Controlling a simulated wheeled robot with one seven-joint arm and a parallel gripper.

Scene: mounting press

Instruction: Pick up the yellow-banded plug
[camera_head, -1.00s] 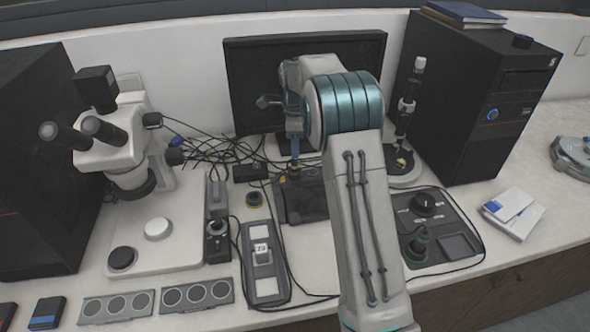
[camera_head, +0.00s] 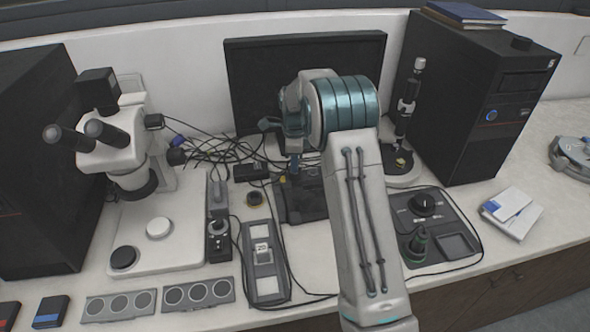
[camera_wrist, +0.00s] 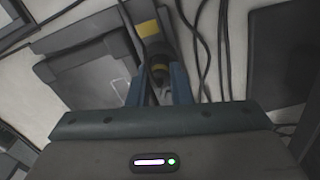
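The yellow-banded plug (camera_wrist: 157,60) is a dark, rounded body with a dull yellow band, seen in the wrist view. It lies between and just beyond the fingertips of my gripper (camera_wrist: 159,78). The two blue-grey fingers are apart, one on each side of it, and I see no clear contact. In the head view my gripper (camera_head: 293,168) points down in front of the monitor, low over a dark flat block. The plug itself cannot be made out clearly there; the gripper and arm cover much of that spot.
Loose black cables (camera_head: 205,150) run left of my gripper. A small dark ring-shaped part (camera_head: 255,198) stands on the bench nearby. The monitor (camera_head: 245,85) is behind, the microscope (camera_head: 130,165) to the left, and a control panel (camera_head: 455,215) to the right.

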